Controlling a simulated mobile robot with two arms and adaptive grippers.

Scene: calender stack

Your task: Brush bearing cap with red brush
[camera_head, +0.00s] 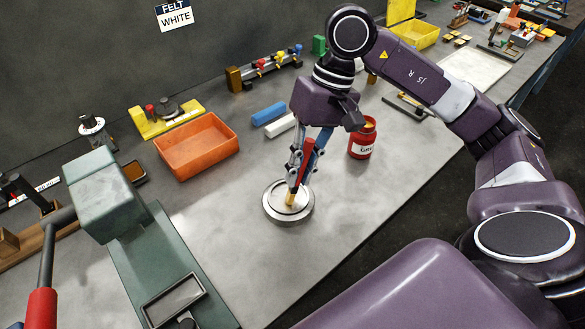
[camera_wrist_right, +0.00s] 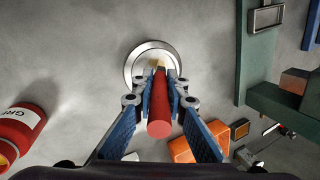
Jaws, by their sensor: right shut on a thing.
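The bearing cap (camera_head: 272,213) is a round silver metal disc with a raised rim, lying flat on the grey bench. It also shows in the right wrist view (camera_wrist_right: 133,66). My right gripper (camera_head: 299,180) is shut on the red brush (camera_head: 308,158), which has a red handle and pale yellow bristles. The brush points down, with its bristles at the top face of the cap; I cannot tell whether they touch. In the right wrist view the red handle (camera_wrist_right: 159,118) sits between the blue finger pads. My left gripper is not in view.
A red jar labelled "GRE…" (camera_head: 361,146) stands right of the cap. An orange tray (camera_head: 190,153), a blue block (camera_head: 268,113) and a white block (camera_head: 281,126) lie behind. A green machine base (camera_head: 165,265) stands left. Bench in front of the cap is clear.

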